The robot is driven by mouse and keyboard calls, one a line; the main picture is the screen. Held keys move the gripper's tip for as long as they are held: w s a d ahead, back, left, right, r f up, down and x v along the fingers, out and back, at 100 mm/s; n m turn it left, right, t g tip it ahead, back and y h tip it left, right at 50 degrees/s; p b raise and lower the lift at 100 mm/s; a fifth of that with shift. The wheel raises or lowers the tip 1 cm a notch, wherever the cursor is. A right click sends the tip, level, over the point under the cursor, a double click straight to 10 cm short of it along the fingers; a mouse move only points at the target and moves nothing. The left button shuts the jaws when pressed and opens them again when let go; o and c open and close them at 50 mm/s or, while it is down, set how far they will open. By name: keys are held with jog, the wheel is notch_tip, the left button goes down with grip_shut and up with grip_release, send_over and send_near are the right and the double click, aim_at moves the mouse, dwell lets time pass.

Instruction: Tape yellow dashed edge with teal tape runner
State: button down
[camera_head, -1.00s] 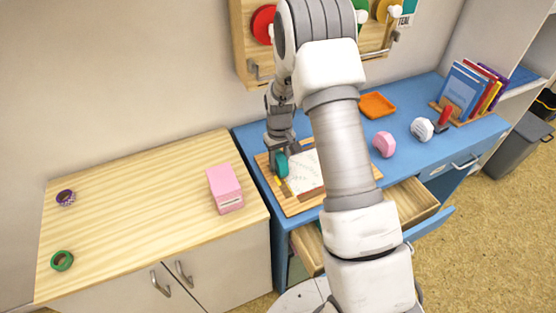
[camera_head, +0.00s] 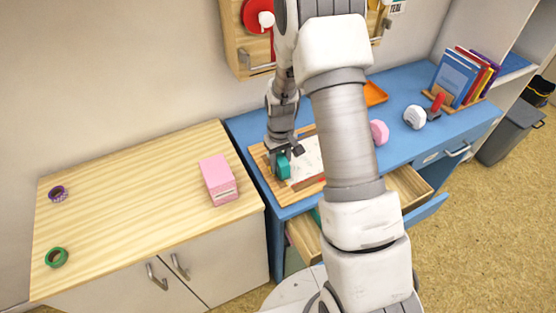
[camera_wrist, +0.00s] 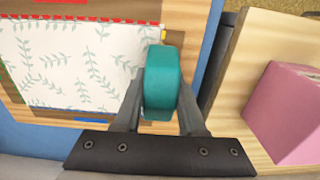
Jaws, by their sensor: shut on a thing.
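My gripper (camera_wrist: 160,118) is shut on the teal tape runner (camera_wrist: 162,80), with one finger on each side of it. In the head view the teal tape runner (camera_head: 283,167) is at the left side of a leaf-patterned sheet (camera_head: 306,160) on a wooden board (camera_head: 287,196). In the wrist view the sheet (camera_wrist: 70,60) has a red dashed edge and a blue dashed edge. A small bit of yellow (camera_wrist: 164,34) shows at the sheet's corner beside the runner; the rest of that edge is hidden by the runner and finger. I cannot tell whether the runner touches the sheet.
The board lies on a blue desk (camera_head: 400,155) with open drawers (camera_head: 304,240). A pink tape runner (camera_head: 379,132) and a white one (camera_head: 414,117) stand to the right. A pink box (camera_head: 218,180) and tape rolls (camera_head: 57,257) are on the wooden cabinet to the left.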

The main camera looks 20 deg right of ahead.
jog(key=shift+s+d, duration=0.2)
jog(key=shift+s, duration=0.85)
jog(key=shift+s+d, duration=0.2)
jog(key=shift+s, duration=0.8)
jog(key=shift+s+d, duration=0.2)
jog(key=shift+s, duration=0.85)
notch_tip(320, 180, up, 7)
jog(key=p, duration=0.4)
jog(key=shift+d, duration=0.1)
